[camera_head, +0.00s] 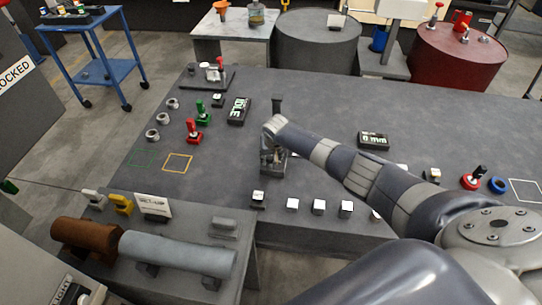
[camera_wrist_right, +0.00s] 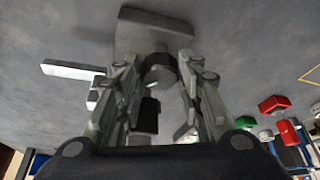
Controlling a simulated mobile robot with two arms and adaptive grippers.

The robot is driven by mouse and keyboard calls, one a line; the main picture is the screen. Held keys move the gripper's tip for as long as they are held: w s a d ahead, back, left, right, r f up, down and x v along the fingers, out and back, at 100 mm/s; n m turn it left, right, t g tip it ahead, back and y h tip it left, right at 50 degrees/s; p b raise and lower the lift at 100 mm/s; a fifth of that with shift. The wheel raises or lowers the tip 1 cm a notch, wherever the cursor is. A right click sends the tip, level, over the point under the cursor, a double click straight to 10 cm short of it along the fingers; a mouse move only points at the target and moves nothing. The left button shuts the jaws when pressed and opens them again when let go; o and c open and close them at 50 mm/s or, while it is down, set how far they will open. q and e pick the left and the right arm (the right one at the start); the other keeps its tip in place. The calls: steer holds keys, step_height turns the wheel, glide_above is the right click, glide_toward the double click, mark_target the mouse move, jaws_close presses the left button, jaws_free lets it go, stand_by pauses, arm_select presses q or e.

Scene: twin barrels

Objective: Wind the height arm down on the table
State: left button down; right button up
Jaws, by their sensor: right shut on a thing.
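My right gripper (camera_head: 272,158) reaches down over the middle of the table (camera_head: 325,115). In the right wrist view, its two fingers (camera_wrist_right: 158,75) stand on either side of a dark round knob (camera_wrist_right: 157,72) and are shut on it. The knob sits in front of a grey block (camera_wrist_right: 155,32). A dark upright post (camera_head: 278,104) shows just behind my right wrist in the head view. I cannot tell which part is the height arm, as my wrist and gripper hide much of this device. My left gripper is not in view.
A black display reading "0 mm" (camera_head: 374,140) lies right of my wrist. Another display (camera_head: 238,110) lies left, near green (camera_head: 202,112) and red (camera_head: 193,130) handled pieces. Several white-topped blocks (camera_head: 292,205) line the front edge. A grey cylinder (camera_head: 180,252) lies at front left.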

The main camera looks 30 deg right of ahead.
steer(key=n+y+b, duration=0.1)
steer(key=n, duration=0.2)
steer(key=shift+d+f, duration=0.15)
steer(key=n+y+b, duration=0.1)
steer(key=n+b, duration=0.1)
steer(key=shift+d+f+n, duration=0.1)
steer(key=shift+n, duration=0.2)
steer(key=n+y+b, duration=0.2)
steer(key=n+b, duration=0.3)
steer(key=b, duration=0.1)
steer(key=shift+w+d, duration=0.1)
steer(key=shift+d, duration=0.05)
steer(key=shift+r+n+g+y+b, duration=0.2)
steer(key=shift+n+g+y+b, duration=0.3)
steer(key=shift+n+b, duration=1.05)
steer(key=o, duration=1.1)
steer(key=shift+c, duration=0.2)
steer(key=shift+r, duration=0.1)
steer(key=shift+d+r, duration=0.1)
steer(key=shift+r, duration=0.05)
